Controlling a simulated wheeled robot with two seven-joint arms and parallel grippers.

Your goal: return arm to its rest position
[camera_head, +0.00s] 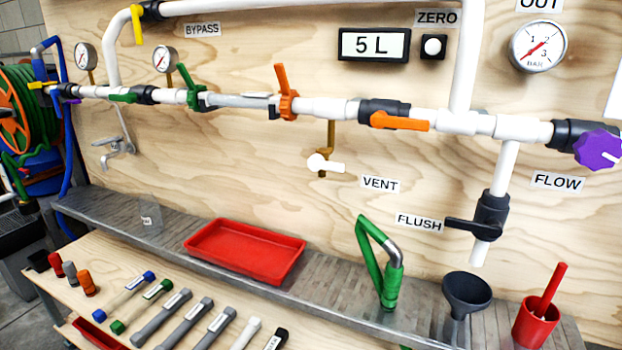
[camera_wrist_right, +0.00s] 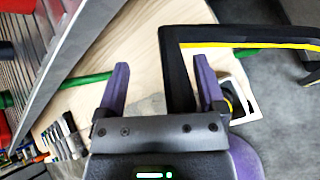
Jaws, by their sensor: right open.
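My right gripper (camera_wrist_right: 160,85) shows in the right wrist view with its two purple fingers spread apart. Nothing is held between them. Behind the fingers are a light wood surface (camera_wrist_right: 140,60) and a black bar with a yellow stripe (camera_wrist_right: 250,42). A thin green hose or rod (camera_wrist_right: 88,80) passes behind the left finger. Neither gripper shows in the head view, and my left gripper is in no view.
A metal shelf (camera_head: 330,285) carries a red tray (camera_head: 245,250), a green-handled tool (camera_head: 390,280), a black funnel (camera_head: 467,292) and a red cup (camera_head: 535,323). White pipes with valves (camera_head: 330,108) run across the plywood panel. Several filter cartridges (camera_head: 175,303) lie below the shelf.

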